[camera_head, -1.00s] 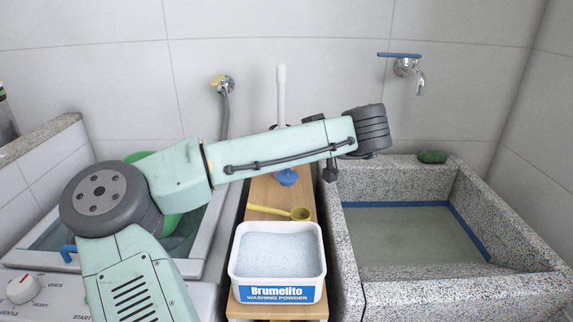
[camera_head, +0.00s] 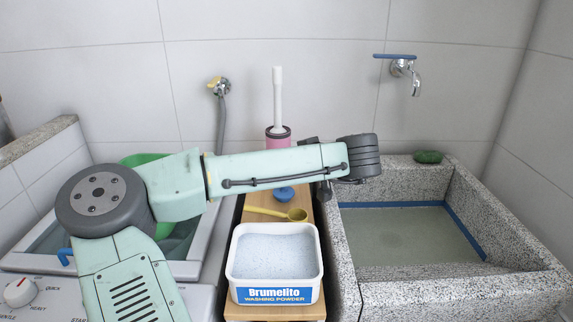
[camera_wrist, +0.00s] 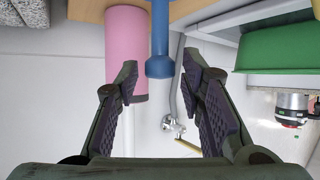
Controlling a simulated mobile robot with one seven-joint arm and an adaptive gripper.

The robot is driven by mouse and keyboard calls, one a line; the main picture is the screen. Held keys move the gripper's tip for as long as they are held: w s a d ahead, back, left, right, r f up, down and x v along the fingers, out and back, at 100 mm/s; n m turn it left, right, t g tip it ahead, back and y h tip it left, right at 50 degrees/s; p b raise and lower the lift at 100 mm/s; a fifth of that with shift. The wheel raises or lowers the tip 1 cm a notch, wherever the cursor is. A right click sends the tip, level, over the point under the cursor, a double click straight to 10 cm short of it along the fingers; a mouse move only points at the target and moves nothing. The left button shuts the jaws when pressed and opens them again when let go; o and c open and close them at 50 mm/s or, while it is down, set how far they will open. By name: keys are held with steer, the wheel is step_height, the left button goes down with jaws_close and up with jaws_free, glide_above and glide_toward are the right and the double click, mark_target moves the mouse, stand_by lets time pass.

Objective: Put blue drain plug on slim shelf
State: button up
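The blue drain plug (camera_head: 285,194) shows just below my forearm, over the narrow wooden shelf (camera_head: 257,198) between the two basins. In the wrist view, which looks upside down, the plug (camera_wrist: 160,67) is a blue stem with a flared end near the wooden board (camera_wrist: 190,9). My gripper (camera_wrist: 160,77) is open. The plug's end lies in the gap between its fingertips in the picture, with clear space on both sides; the depth gap is hard to judge. In the head view my forearm hides most of the gripper and part of the plug.
A yellow scoop (camera_head: 297,214) and a washing powder box (camera_head: 276,262) stand in front of the plug. A pink brush holder (camera_head: 278,138) stands behind, close to the fingers in the wrist view. A stone sink (camera_head: 345,285) is right, a green tub (camera_head: 138,159) left.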

steer(key=shift+o, duration=0.3)
steer(key=shift+r, duration=0.2)
steer(key=shift+s+d, duration=0.25)
steer(key=b+v, duration=0.3)
steer(key=v, duration=0.8)
steer(key=shift+r, duration=0.2)
